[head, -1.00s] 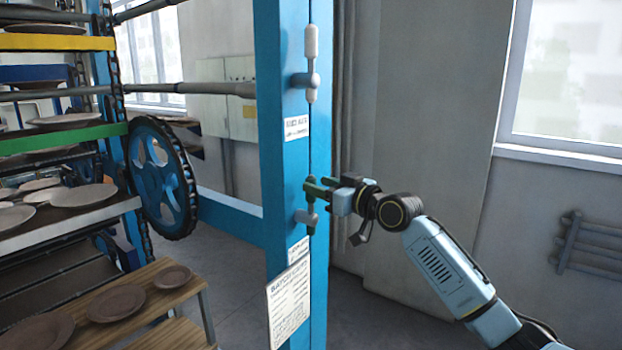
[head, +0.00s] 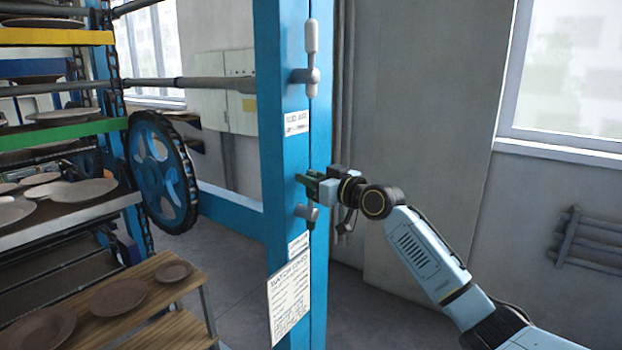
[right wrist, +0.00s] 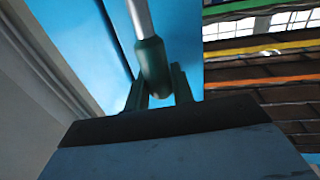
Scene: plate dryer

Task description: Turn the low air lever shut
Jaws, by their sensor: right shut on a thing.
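The low air lever (head: 306,212) is on the blue post, with a grey hub. My right gripper (head: 308,180) reaches it from the right, just above the hub. In the right wrist view, the lever's grey rod ends in a dark green grip (right wrist: 152,62). That grip lies between the two fingers of my right gripper (right wrist: 160,82), which is shut on it. In the head view the fingers hide much of the handle, so its exact angle is hard to tell. My left gripper is out of view.
A second lever (head: 311,40) with a pale upright handle sits higher on the blue post (head: 283,150). A paper notice (head: 289,298) hangs below. At left are a toothed blue wheel (head: 163,172) and racks of plates. A wall (head: 430,120) stands behind my right arm.

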